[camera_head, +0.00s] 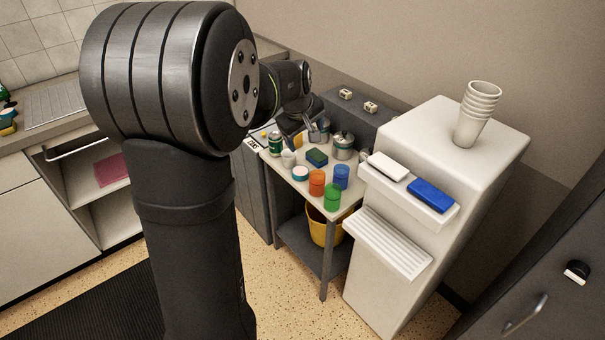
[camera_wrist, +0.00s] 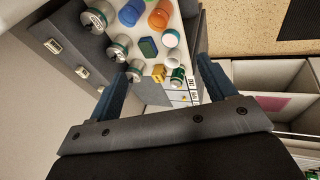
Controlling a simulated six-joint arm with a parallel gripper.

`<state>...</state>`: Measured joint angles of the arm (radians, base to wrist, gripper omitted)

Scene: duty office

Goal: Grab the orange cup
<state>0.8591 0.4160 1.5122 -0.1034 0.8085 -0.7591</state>
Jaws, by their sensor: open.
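A green can (camera_head: 275,143), metal canisters (camera_head: 343,147), a green-and-blue sponge (camera_head: 317,157) and a white-and-teal round item (camera_head: 300,173) crowd the tabletop. A white dispenser (camera_head: 480,140) stands right of the table. A yellow bucket (camera_head: 322,232) is below.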

